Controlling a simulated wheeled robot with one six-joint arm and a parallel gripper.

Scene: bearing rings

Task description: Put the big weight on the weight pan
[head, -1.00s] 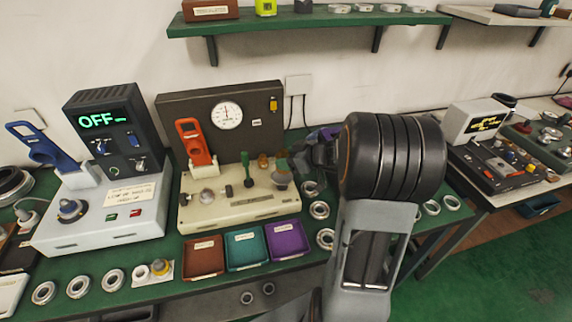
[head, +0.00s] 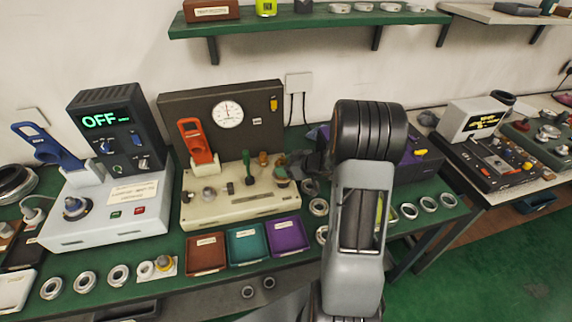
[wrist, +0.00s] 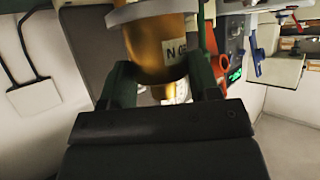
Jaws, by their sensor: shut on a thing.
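In the wrist view, my gripper (wrist: 163,78) is shut on a brass-coloured cylindrical weight (wrist: 158,45) with a white label, only partly readable. A pale grey ring or disc edge (wrist: 152,11) crosses the weight at the top of that view; I cannot tell whether it belongs to the weight or the pan. In the head view, my gripper (head: 297,164) is at the right end of the cream tester (head: 235,206), partly hidden by my arm. A grey cup-like part with a brownish top (head: 282,174) is beside it. A small brass piece (head: 263,159) stands on the tester.
Brown (head: 206,254), teal (head: 247,247) and purple (head: 288,236) trays lie in front of the tester. Several bearing rings line the bench. A grey device with an OFF display (head: 115,130) stands at left. A purple box (head: 420,158) is behind my arm.

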